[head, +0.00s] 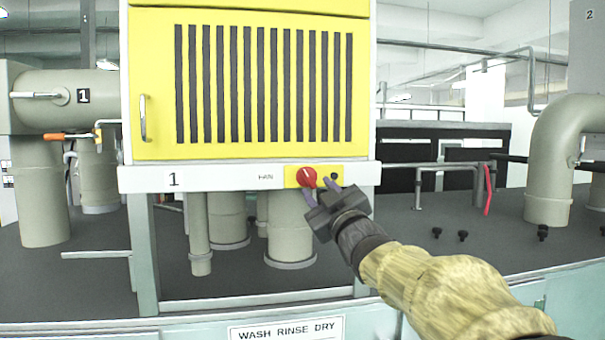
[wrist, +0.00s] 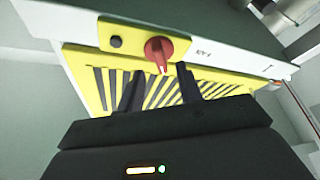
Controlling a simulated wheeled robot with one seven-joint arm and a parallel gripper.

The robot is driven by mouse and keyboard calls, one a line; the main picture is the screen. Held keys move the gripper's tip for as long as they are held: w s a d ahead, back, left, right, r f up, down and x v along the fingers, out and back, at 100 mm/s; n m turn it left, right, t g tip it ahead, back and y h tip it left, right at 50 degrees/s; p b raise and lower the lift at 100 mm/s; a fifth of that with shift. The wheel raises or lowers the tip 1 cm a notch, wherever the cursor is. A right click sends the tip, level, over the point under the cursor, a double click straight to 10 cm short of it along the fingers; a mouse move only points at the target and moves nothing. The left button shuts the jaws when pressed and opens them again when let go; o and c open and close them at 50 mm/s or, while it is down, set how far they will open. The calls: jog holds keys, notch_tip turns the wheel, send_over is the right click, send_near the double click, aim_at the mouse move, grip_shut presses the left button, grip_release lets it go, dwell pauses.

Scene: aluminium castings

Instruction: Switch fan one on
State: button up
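The fan switch is a red rotary knob (head: 307,177) on a yellow plate at the right of the white strip under yellow cabinet 1, beside the word FAN. A small black button (head: 334,176) sits right of it. My gripper (head: 319,190) is just below and in front of the plate, its two fingers spread apart. In the wrist view the red knob (wrist: 158,49) shows between and beyond the open fingertips (wrist: 160,70), its narrow handle pointing down in the picture, toward the slatted panel. I cannot tell whether the fingers touch it. Nothing is held.
The yellow cabinet (head: 155,75) has a slatted front and a handle (head: 144,118) at left. Grey ducts (head: 290,232) stand below the strip. An orange-handled lever (head: 68,136) is at left. Black knobs (head: 463,235) stand on the dark deck at right.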

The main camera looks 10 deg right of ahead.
aim_at(310, 181)
jog(key=p+x, duration=0.1)
jog(key=x, duration=0.3)
jog(key=shift+p, duration=0.3)
grip_shut()
